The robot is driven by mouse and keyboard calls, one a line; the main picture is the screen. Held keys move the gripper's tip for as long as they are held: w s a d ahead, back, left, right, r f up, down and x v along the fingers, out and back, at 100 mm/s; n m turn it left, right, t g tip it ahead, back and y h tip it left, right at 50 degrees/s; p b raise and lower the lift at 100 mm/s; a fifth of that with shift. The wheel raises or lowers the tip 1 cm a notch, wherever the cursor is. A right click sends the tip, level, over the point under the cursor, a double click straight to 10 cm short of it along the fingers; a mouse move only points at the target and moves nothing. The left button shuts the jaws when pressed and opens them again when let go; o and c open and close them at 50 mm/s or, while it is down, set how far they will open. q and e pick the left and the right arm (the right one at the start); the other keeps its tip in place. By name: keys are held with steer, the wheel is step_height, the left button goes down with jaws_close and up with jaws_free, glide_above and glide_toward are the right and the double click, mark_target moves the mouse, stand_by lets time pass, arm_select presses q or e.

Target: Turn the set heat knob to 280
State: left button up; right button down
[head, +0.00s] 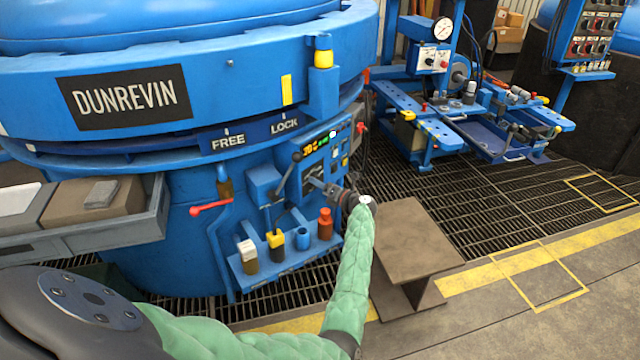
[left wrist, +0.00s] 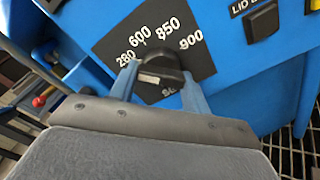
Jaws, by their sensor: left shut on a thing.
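The set heat knob (left wrist: 160,72) is black and sits on a dark dial plate (left wrist: 112,42) in the left wrist view. The plate has white numbers including 280, 600, 850 and 900; a lower number is partly covered. A pale mark shows on the knob's near face, but I cannot tell which number the knob points to. My left gripper (left wrist: 162,84) is shut on the knob, one finger on each side. In the head view my left gripper (head: 335,191) reaches the control panel (head: 322,162) on the blue furnace, and the knob is hidden there. My right gripper is not in view.
A lid switch (left wrist: 262,20) is right of the dial. Below the panel, a blue shelf (head: 290,262) holds several small items. A red-handled lever (head: 210,207) hangs at left. A brown stand (head: 415,240) is beside my left forearm. A blue workbench (head: 470,125) stands behind on grating.

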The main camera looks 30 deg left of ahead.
arm_select(q)
steer(key=shift+m, duration=0.4)
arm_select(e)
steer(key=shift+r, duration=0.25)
arm_select(q)
steer(key=o, duration=1)
steer(key=shift+c, duration=0.2)
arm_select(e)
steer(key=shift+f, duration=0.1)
